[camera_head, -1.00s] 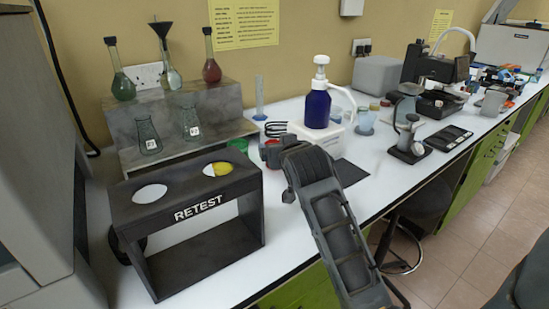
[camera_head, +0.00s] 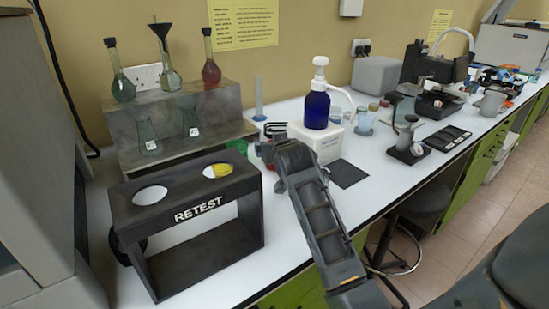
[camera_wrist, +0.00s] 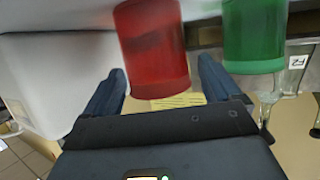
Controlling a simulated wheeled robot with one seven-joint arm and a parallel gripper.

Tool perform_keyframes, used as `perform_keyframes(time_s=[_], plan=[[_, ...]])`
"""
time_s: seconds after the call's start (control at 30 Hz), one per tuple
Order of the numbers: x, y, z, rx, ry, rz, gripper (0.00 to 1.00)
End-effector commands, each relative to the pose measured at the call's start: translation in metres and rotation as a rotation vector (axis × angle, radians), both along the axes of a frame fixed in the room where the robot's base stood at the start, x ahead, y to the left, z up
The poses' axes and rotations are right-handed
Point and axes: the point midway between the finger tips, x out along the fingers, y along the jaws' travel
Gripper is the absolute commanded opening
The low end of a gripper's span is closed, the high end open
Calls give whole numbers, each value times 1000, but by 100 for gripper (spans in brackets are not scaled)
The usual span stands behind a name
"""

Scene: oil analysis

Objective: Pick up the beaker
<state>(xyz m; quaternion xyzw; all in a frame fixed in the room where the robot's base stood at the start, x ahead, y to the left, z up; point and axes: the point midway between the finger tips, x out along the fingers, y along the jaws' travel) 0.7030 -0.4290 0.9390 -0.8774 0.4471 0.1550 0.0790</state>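A red container, apparently a beaker (camera_wrist: 152,50), hangs upside down in the wrist view, in front of and between the spread fingers of my gripper (camera_wrist: 162,88). The fingers are open, and I see no clear contact with it. A green container (camera_wrist: 254,35) is to its right, outside the fingers. In the head view the green one (camera_head: 238,146) shows behind the black RETEST stand, and my gripper (camera_head: 262,151) is beside it at the bench. The red one is mostly hidden there by my gripper.
The black RETEST stand (camera_head: 190,190) is left of my arm. A white box (camera_head: 320,140) under a blue pump bottle (camera_head: 316,108) is close on the right. Grey steps with flasks (camera_head: 180,105) stand behind. A dark flat pad (camera_head: 347,174) lies right of my arm.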

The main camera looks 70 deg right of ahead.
Motion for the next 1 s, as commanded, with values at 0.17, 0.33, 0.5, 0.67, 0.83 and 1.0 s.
perform_keyframes(time_s=[0.17,0.33,0.5,0.67,0.83,1.0], plan=[[0,0,0,0,0,0,74],[0,0,0,0,0,0,57],[0,0,0,0,0,0,41],[0,0,0,0,0,0,34],[0,0,3,-1,-1,0,34],[0,0,25,-2,-3,1,34]])
